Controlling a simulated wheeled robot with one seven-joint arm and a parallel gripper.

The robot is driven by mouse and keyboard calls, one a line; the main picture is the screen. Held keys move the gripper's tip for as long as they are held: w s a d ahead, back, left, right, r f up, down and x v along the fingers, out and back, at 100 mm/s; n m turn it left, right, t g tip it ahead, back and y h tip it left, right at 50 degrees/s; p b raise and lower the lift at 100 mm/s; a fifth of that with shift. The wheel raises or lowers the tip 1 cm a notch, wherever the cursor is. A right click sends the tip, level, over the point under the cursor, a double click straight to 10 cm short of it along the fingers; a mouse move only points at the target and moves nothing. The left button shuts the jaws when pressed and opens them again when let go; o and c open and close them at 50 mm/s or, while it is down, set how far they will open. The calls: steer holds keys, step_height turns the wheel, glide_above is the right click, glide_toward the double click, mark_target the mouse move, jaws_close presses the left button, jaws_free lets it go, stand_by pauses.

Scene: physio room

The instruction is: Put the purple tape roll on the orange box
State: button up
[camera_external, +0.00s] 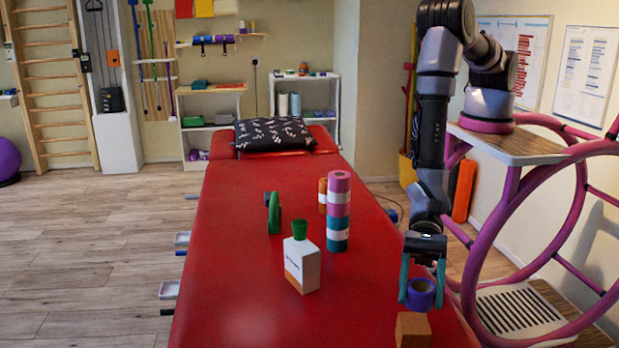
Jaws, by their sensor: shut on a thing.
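The purple tape roll (421,298) is a short ring at the front right of the red table. My gripper (421,286) points down with its teal fingers on either side of the roll and is shut on it. The orange box (413,330) is a small brown-orange block at the table's front right edge, just below the roll in the picture. The roll's lower edge is close to the top of the box; I cannot tell whether they touch.
The red padded table (260,270) is long. A white bottle with a green cap (302,264), a stack of coloured rolls (338,210), an orange roll (322,195) and a green object (274,213) stand left of my gripper. A black patterned pillow (274,134) lies at the far end.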

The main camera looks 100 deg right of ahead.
mark_target(415, 325)
steer(key=shift+f, duration=2.4)
steer(key=shift+f, duration=0.1)
steer(key=o, duration=1.3)
steer(key=shift+o, duration=0.2)
steer(key=v, duration=1.2)
